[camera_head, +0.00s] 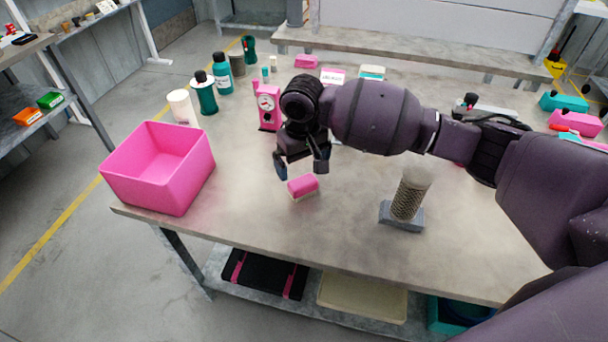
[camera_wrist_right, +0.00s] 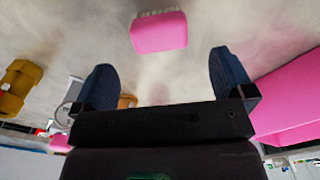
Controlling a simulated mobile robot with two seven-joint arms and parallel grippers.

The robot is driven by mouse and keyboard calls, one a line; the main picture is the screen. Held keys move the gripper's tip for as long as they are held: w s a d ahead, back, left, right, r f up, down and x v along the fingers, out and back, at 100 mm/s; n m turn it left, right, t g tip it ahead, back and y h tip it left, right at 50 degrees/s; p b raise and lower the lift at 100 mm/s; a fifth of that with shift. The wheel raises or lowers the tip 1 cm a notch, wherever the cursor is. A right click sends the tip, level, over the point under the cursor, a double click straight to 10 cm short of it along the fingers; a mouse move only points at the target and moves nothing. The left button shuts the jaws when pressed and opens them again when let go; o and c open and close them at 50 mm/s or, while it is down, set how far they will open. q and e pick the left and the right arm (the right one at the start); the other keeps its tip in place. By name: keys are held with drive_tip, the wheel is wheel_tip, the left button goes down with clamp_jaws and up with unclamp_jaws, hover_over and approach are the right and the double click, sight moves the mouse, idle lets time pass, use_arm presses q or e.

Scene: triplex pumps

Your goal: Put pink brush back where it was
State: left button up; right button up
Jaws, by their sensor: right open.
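The pink brush (camera_head: 303,186) lies on the table with its pale bristles down, near the table's front half. My right gripper (camera_head: 301,171) is open and empty, just behind and above the brush. In the right wrist view the brush (camera_wrist_right: 159,32) shows beyond the open fingertips, and nothing is between the fingers (camera_wrist_right: 164,75). The brush and the fingers look apart. My left gripper is not in view.
A pink bin (camera_head: 160,168) stands at the table's left edge. A mesh cylinder (camera_head: 410,194) on a grey base stands right of the brush. Bottles (camera_head: 205,93) and a pink gauge device (camera_head: 267,105) stand behind. The tabletop around the brush is clear.

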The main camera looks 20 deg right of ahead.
sight(303, 181)
use_arm(q)
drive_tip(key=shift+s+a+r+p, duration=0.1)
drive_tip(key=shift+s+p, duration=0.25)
drive_tip(key=shift+p, duration=0.05)
use_arm(e)
drive_tip(key=shift+r, duration=2.35)
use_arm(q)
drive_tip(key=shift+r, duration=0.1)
use_arm(e)
drive_tip(key=shift+f, duration=0.1)
